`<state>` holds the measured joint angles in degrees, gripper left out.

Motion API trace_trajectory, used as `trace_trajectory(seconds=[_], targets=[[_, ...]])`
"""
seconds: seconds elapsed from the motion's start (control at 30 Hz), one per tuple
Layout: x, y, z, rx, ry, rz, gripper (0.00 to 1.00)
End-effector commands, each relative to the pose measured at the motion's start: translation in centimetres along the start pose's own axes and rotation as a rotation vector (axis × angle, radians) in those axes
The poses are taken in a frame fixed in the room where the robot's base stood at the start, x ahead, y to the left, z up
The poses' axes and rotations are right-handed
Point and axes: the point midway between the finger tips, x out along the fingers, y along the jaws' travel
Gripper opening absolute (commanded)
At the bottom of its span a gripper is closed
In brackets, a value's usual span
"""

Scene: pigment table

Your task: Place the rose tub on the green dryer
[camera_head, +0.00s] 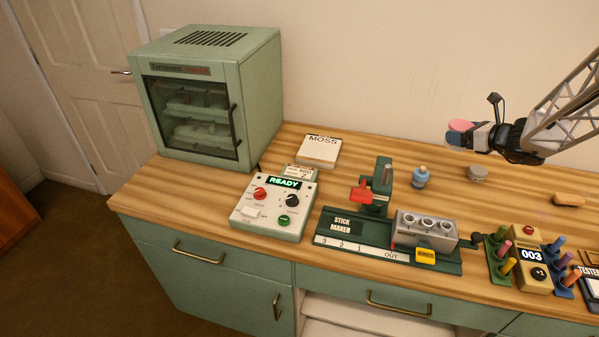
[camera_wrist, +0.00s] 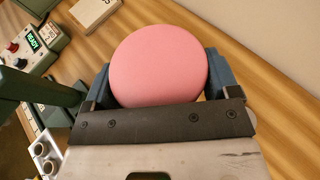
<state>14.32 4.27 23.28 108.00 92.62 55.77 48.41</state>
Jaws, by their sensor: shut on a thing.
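The rose tub (camera_wrist: 158,65) is a round pink tub held between the two fingers of my gripper (camera_wrist: 158,80) in the wrist view. In the head view my gripper (camera_head: 462,133) is at the upper right, in the air above the table, with the tub's pink top (camera_head: 461,126) at its tip. The green dryer (camera_head: 208,95) is a pale green cabinet at the back left of the table, with vents on its flat top (camera_head: 210,39). Its glass door (camera_head: 192,117) looks shut, and shelves show inside. The tub is well to the right of the dryer.
A white block marked MOSS (camera_head: 319,150) lies right of the dryer. A control box reading READY (camera_head: 276,205) and a dark green stick maker (camera_head: 388,238) stand in front. The dryer's top is clear.

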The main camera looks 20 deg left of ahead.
Motion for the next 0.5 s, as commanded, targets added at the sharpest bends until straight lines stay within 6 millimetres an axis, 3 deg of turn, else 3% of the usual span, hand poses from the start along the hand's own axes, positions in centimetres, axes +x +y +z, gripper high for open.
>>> trace_trajectory(seconds=[0.5], targets=[[9.1,9.4,3.9,-0.049,-0.004,0.113,0.48]])
